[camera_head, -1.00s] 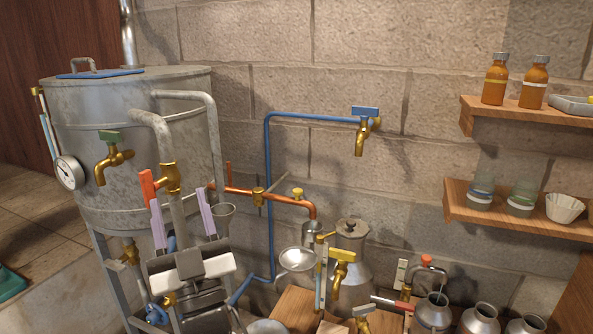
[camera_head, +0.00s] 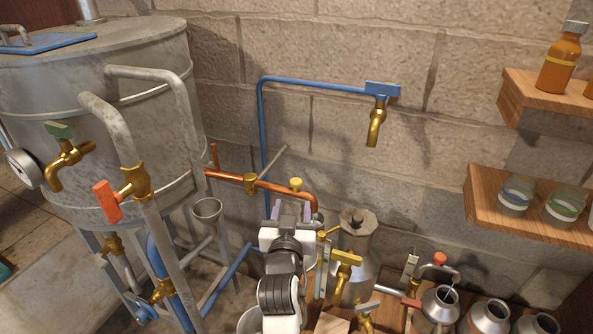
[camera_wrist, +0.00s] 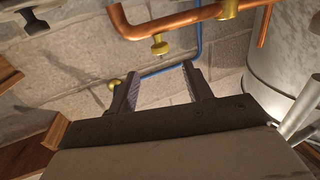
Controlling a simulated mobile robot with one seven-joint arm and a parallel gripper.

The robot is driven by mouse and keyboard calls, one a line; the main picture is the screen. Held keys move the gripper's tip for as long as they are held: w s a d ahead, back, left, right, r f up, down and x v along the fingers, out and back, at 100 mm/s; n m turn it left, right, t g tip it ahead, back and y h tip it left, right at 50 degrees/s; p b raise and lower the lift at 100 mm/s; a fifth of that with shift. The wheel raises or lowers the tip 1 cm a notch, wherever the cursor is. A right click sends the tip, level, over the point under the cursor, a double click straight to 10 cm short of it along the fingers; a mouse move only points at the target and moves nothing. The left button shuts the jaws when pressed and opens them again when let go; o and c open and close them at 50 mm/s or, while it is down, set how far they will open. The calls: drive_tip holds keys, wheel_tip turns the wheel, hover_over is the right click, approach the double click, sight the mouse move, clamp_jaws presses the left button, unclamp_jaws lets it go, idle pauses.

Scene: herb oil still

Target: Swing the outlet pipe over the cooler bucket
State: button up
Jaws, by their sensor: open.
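A copper pipe (camera_head: 262,185) runs right from the still's grey pipework and bends down at its right end; I take it for the outlet pipe. It has a brass collar (camera_head: 250,183) and a yellow knob (camera_head: 296,184). In the wrist view the copper pipe (camera_wrist: 185,20) crosses the top, with its brass knob (camera_wrist: 158,46) beyond the fingers. My gripper (camera_head: 291,208) is open and empty, at the pipe's right end; its fingers (camera_wrist: 160,80) are apart from the pipe in the wrist view. A grey round vessel (camera_head: 248,321), perhaps the cooler bucket, is mostly hidden behind my arm.
The large still (camera_head: 130,110) stands left. A blue pipe with a tap (camera_head: 376,118) runs along the wall. A metal can (camera_head: 355,262), a brass tap (camera_head: 345,262) and open jars (camera_head: 440,305) crowd the right. Wooden shelves (camera_head: 530,205) hold bottles and jars.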

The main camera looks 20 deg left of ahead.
sight(297, 178)
drive_tip(key=p+x, duration=0.3)
drive_tip(key=x, duration=0.9)
drive_tip(key=shift+w, duration=0.2)
clamp_jaws()
